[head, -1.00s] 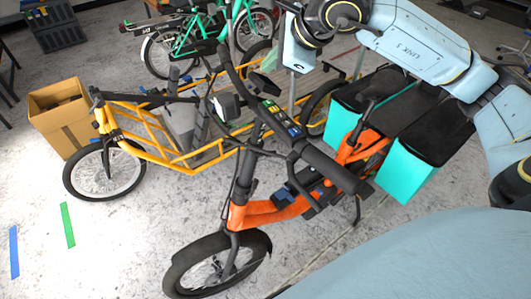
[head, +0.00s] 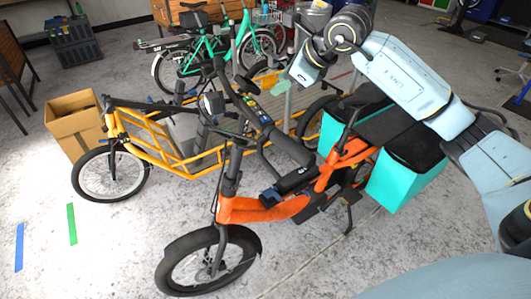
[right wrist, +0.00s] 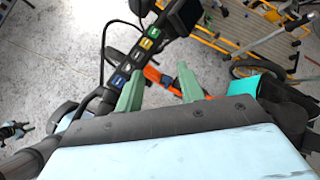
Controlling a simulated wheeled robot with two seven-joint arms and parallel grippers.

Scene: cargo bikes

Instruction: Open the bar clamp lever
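An orange cargo bike (head: 262,208) stands in the middle of the head view. Its dark handlebar stem carries a strip of coloured labels (head: 252,108), which also shows in the right wrist view (right wrist: 134,60). I cannot clearly pick out the bar clamp lever in either view. My right gripper (head: 280,84) is in the air beyond the handlebar, with green fingers pointing down and left. In the right wrist view its two fingers (right wrist: 160,88) are apart, with nothing seen between them but the bike and floor behind. My left gripper is not in view.
Teal bags (head: 400,180) hang at the orange bike's rear. A yellow cargo bike (head: 160,150) stands close behind, and a green bike (head: 200,48) farther back. A cardboard box (head: 72,122) is at the left.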

